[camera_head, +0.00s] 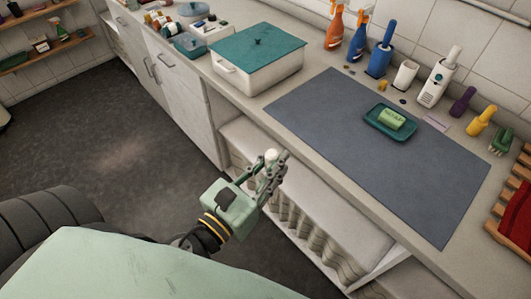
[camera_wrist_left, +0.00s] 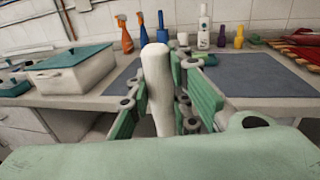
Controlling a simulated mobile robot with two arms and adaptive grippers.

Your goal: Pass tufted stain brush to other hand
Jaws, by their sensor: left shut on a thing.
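My left gripper (camera_head: 274,166) is in front of the counter's front edge, over the open shelf area. It is shut on a pale, rounded, upright piece, which I take to be the tufted stain brush (camera_head: 271,155). In the left wrist view the brush (camera_wrist_left: 157,90) is a smooth off-white shaft with a rounded top, standing between the green finger pads. No bristles show, so its tufted end is hidden or out of view. My right gripper is in neither view.
On the counter are a lidded white box (camera_head: 258,66), a grey-blue mat (camera_head: 350,160), and a green soap dish (camera_head: 372,125) holding soap. Spray bottles (camera_head: 334,28) and several brushes and bottles line the wall. A red cloth (camera_head: 515,215) lies at the right. The mat is mostly clear.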

